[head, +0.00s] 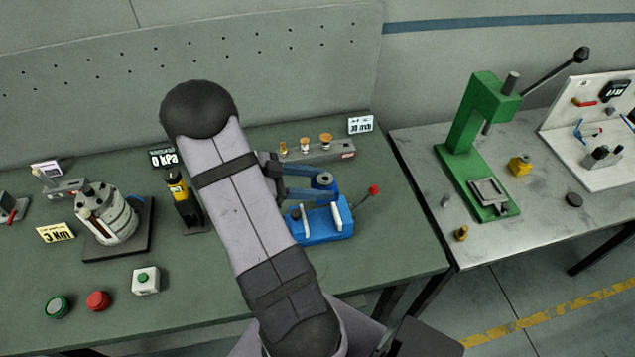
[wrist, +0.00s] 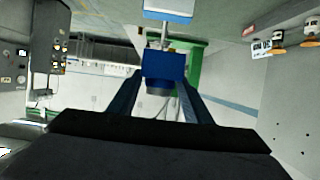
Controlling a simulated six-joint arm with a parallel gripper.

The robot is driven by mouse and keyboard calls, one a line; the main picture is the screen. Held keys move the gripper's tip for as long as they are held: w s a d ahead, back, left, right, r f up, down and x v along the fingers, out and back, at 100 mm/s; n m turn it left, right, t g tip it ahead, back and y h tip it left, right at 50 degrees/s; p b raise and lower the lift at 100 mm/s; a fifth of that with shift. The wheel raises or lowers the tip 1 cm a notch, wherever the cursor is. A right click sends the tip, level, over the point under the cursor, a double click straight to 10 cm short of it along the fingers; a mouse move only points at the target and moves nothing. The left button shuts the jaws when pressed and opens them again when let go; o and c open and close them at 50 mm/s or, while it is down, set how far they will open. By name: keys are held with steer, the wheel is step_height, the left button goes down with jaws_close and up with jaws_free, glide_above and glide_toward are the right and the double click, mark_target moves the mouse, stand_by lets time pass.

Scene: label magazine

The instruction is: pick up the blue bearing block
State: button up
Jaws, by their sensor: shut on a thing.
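The blue bearing block (head: 323,181) is between the fingers of my gripper (head: 312,184), a little behind and apparently above the blue fixture (head: 318,232). In the wrist view the block (wrist: 164,65) sits between the two blue fingertips, with a dark round part below it. My gripper is shut on it. My arm hides part of the bench and the gripper's body in the head view.
The fixture has pale bars and a red-knobbed lever (head: 374,190) at its right. A grey rail with several small fittings (head: 318,153) stands behind. A yellow-black device (head: 180,200) is left of my arm. A green press (head: 475,150) stands on the right bench.

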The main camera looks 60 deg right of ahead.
steer(key=shift+r+p, duration=1.85)
steer(key=shift+r, duration=0.75)
